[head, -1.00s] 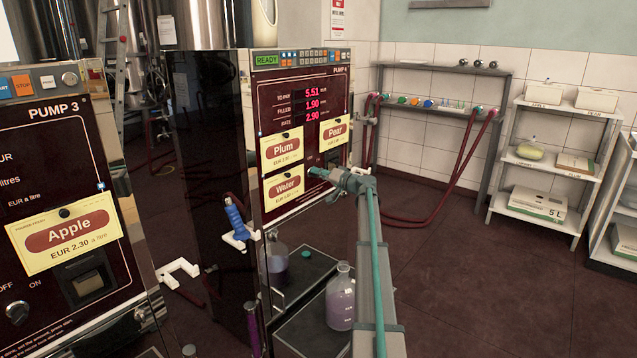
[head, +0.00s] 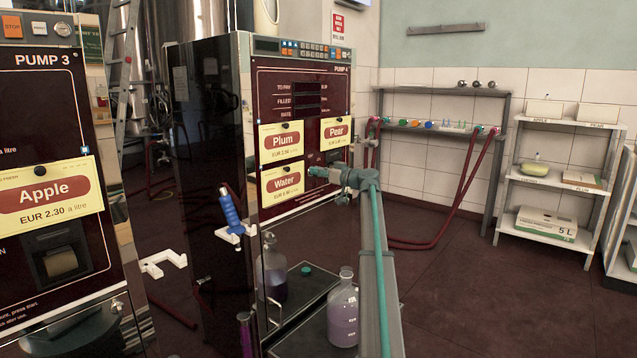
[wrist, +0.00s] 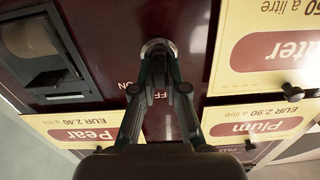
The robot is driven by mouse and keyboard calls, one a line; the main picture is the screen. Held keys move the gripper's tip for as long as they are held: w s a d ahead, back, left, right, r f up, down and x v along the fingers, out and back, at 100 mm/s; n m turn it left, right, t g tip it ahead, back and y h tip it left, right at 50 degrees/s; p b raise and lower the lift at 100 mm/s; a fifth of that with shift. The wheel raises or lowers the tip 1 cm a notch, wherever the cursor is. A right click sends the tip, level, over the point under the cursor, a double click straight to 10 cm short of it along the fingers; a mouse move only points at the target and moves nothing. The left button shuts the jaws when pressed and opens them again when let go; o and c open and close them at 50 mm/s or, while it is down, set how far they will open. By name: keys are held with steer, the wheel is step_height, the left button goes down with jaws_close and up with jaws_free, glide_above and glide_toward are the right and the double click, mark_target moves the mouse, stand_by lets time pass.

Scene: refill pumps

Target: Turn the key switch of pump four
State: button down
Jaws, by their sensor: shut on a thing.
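Pump four (head: 300,95) stands in the middle of the head view, with a dark red front and a dark display (head: 308,96). Its key switch shows in the wrist view as a round metal ring (wrist: 157,46) with part of the OFF and ON lettering beside it. My gripper (head: 318,172) reaches the panel from the right, beside the Water label. In the wrist view, my gripper (wrist: 160,68) has its fingertips together at the key switch, shut on its key. The fingertips cover the key, so its angle cannot be seen.
Plum (head: 282,143), Pear (head: 336,132) and Water (head: 284,183) labels surround the switch. A blue-handled nozzle (head: 231,212) hangs on pump four's side. A flask of purple liquid (head: 343,310) stands below my arm.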

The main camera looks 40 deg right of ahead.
steer(key=shift+n+b, duration=0.4)
steer(key=shift+n, duration=0.1)
steer(key=c, duration=1.2)
jaws_free()
steer(key=v, duration=1.2)
steer(key=shift+a, duration=0.1)
